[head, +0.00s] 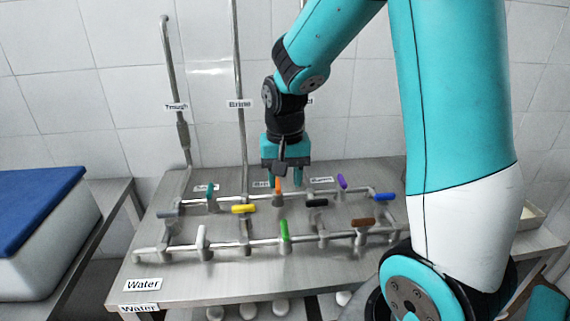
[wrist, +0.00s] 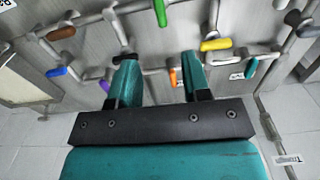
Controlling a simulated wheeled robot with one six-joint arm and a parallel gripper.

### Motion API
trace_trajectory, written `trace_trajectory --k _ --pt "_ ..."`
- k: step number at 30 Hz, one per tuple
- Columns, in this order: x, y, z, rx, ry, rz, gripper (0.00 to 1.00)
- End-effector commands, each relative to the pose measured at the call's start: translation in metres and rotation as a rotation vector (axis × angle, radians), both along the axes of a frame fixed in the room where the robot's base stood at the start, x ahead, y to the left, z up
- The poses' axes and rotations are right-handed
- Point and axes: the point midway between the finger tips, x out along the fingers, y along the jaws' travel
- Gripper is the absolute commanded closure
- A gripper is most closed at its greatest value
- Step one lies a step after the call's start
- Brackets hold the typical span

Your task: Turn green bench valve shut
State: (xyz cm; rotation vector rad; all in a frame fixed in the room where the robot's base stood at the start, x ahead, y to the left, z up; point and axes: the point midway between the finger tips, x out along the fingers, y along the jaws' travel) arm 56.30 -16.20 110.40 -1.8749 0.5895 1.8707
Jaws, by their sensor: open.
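The green valve handle (head: 284,231) is on the front pipe run of the bench, near its middle. It lies across the left-to-right pipe there, and it also shows at the top edge of the wrist view (wrist: 160,12). My gripper (head: 285,180) is over the back pipe run, behind the green handle and apart from it. In the wrist view my gripper (wrist: 160,67) is open, with the orange handle (wrist: 173,77) showing between its fingers. Whether a finger touches the orange handle cannot be told.
Close by are the yellow handle (head: 243,209), black handle (head: 317,203), white handle (head: 201,237), brown handle (head: 363,223), teal handle (head: 210,192), purple handle (head: 341,182) and blue handle (head: 384,196). Tall pipes (head: 240,80) rise behind. The bench front (head: 220,284) is clear.

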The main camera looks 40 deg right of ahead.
Motion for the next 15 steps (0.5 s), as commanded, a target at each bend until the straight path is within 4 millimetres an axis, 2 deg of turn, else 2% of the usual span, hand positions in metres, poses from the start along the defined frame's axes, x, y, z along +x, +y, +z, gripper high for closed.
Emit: trace_trajectory --k 3,6,15 --pt "0.0 0.0 0.02 -0.001 -0.003 0.0 0.56" --pt "0.0 0.0 0.03 0.0 -0.002 -0.001 0.56" --pt "0.0 0.0 0.035 0.0 0.001 0.0 0.56"
